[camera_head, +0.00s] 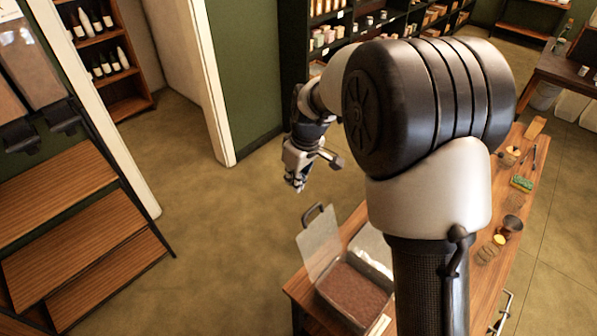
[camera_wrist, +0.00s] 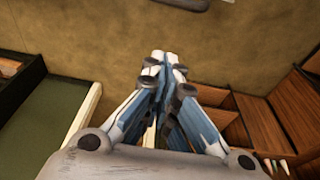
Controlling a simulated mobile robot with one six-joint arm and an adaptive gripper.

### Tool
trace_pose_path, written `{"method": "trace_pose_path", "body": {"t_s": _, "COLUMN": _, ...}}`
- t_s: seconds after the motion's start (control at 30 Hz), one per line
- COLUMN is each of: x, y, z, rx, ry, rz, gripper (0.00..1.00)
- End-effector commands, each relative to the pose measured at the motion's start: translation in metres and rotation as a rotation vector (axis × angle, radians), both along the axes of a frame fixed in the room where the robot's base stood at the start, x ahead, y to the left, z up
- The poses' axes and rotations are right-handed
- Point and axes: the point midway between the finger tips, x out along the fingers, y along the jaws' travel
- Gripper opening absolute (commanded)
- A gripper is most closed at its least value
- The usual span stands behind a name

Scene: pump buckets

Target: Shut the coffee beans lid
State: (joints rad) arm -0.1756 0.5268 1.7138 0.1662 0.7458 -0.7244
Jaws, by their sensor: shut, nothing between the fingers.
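The coffee beans bin (camera_head: 352,290) stands on the near left end of the wooden table and is full of brown beans. Its clear lid (camera_head: 319,243) is raised, tilted up on the left side of the bin, with a dark handle (camera_head: 312,214) at its top. My gripper (camera_head: 298,184) is above and to the left of the lid in the head view, apart from it. In the wrist view my gripper (camera_wrist: 164,62) has its fingers together with nothing between them. Part of a dark grey object shows at the top edge of the wrist view; I cannot tell what it is.
The table (camera_head: 300,287) carries several small items along its right side, including a green sponge (camera_head: 521,184) and a dark cup (camera_head: 511,226). Wooden shelves (camera_head: 75,240) stand at the left. Open floor (camera_head: 220,240) lies between them. My arm hides part of the table.

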Motion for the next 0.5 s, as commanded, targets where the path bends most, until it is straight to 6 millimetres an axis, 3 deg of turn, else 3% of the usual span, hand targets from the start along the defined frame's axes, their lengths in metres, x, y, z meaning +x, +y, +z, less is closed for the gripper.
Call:
{"method": "trace_pose_path", "body": {"t_s": 0.27, "x": 0.007, "y": 0.008, "z": -0.059, "rx": -0.001, "ry": 0.004, "rz": -0.001, "gripper": 0.00}}
{"method": "trace_pose_path", "body": {"t_s": 0.5, "x": -0.016, "y": -0.016, "z": -0.048, "rx": 0.000, "ry": -0.002, "rz": -0.003, "gripper": 0.00}}
